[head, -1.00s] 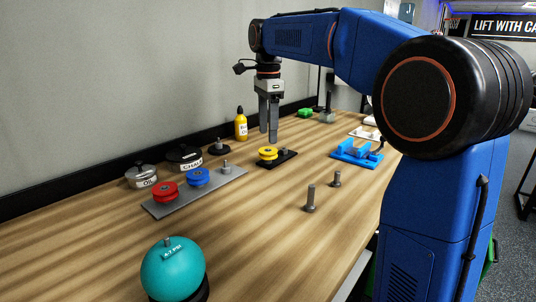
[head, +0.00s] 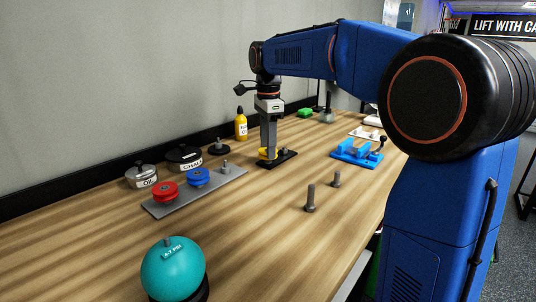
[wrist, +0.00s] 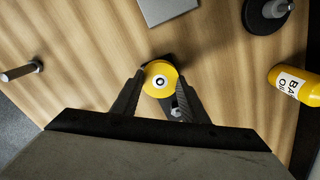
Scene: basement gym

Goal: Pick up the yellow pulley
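The yellow pulley (wrist: 158,69) sits on a small black base (head: 287,156) on the bench. It is partly hidden behind a finger in the head view (head: 263,155). My gripper (head: 268,150) points down at it, low over the bench. In the wrist view my gripper (wrist: 161,82) has its two fingers apart, one on each side of the pulley. The fingertips are very close to its rim; I cannot tell whether they touch it. A bolt-like post (wrist: 176,112) shows beside the pulley, near the right finger.
A grey plate (head: 215,186) with a red pulley (head: 165,191) and a blue pulley (head: 198,177) lies to the left. A yellow bottle (head: 241,126) stands behind. A blue vise (head: 355,153) is to the right. Two upright bolts (head: 311,199) stand in front on otherwise clear wood.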

